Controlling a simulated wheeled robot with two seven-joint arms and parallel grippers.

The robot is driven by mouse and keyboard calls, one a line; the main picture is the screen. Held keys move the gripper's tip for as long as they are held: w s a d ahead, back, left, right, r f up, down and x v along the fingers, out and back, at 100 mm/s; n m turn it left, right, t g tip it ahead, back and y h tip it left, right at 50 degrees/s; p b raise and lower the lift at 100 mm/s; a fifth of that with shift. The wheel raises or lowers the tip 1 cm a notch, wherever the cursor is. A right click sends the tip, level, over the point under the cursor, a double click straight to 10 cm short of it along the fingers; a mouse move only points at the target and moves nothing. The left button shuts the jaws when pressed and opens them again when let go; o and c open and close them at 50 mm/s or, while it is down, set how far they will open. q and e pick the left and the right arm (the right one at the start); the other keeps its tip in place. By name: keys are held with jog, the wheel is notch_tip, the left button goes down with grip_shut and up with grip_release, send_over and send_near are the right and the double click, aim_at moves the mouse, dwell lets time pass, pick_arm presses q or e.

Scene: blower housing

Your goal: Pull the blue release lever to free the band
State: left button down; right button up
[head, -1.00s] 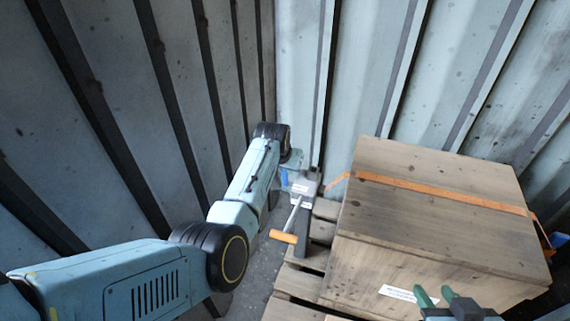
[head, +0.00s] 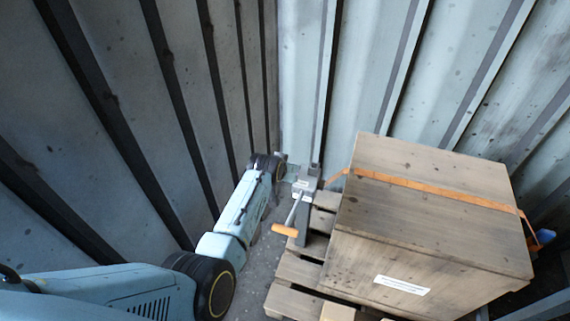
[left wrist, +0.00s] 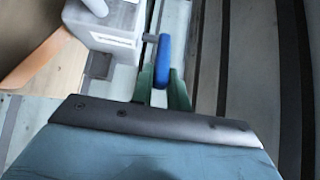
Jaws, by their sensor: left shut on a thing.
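The blue release lever (left wrist: 164,55) sticks out from the side of a grey box-shaped tensioner (left wrist: 115,22) in the left wrist view. My left gripper (left wrist: 161,88) has its green fingers on either side of the lever's near end and is shut on it. In the head view the left arm reaches to the tensioner (head: 305,184), and the lever and fingertips are hidden or too small to make out. The orange band (head: 430,189) runs from the tensioner over the wooden crate (head: 430,230). My right gripper is out of view.
A crank with an orange handle (head: 285,230) hangs from the tensioner on its grey post. The crate stands on a wooden pallet (head: 300,270). Corrugated metal walls (head: 200,80) close in on the left and behind. A blue part (head: 545,237) shows at the crate's right side.

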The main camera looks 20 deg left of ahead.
pick_arm(q)
jog(key=shift+s+f+t, duration=0.2)
jog(key=shift+s+t, duration=0.2)
jog(key=shift+t, duration=0.3)
jog(key=shift+s+f+t, duration=0.2)
jog(key=shift+s+t, duration=0.15)
jog(key=shift+t, duration=0.35)
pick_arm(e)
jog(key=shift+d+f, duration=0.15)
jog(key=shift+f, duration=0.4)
pick_arm(q)
jog(key=c, duration=1.4)
grip_release()
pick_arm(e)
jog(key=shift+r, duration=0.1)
pick_arm(q)
jog(key=shift+o, duration=0.2)
